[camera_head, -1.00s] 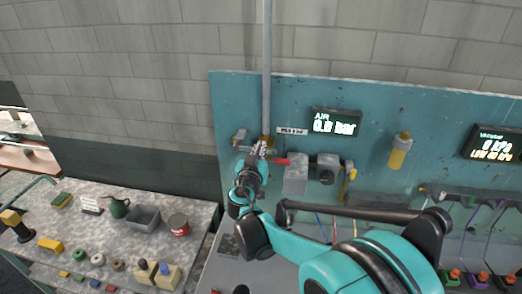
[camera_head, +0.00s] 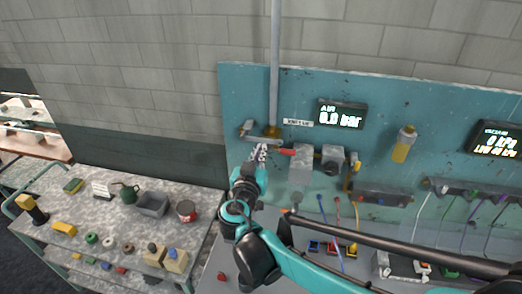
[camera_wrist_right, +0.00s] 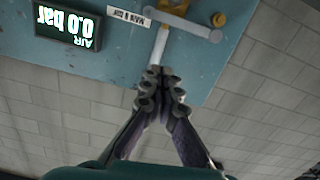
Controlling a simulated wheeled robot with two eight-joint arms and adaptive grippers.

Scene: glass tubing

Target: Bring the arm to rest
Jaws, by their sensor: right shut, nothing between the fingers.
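My right arm, teal and black, reaches in from the lower right in the head view. Its gripper (camera_head: 259,153) is in front of the teal panel (camera_head: 235,95), just below the brass fitting at the foot of the grey vertical pipe (camera_head: 275,60). In the right wrist view the gripper's fingers (camera_wrist_right: 160,78) are closed together and empty. Their tips lie in line with the pale pipe end and the grey lever (camera_wrist_right: 180,22) on the panel; whether they touch cannot be told. My left gripper is not in view.
The air display (camera_head: 341,115) reads 0.0 bar. A red handle (camera_head: 286,151), a grey regulator block (camera_head: 300,165) and a yellow cylinder (camera_head: 402,145) are on the panel right of the gripper. A cart (camera_head: 120,220) with a grey bin (camera_head: 153,204), a can (camera_head: 186,211) and small parts stands at left.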

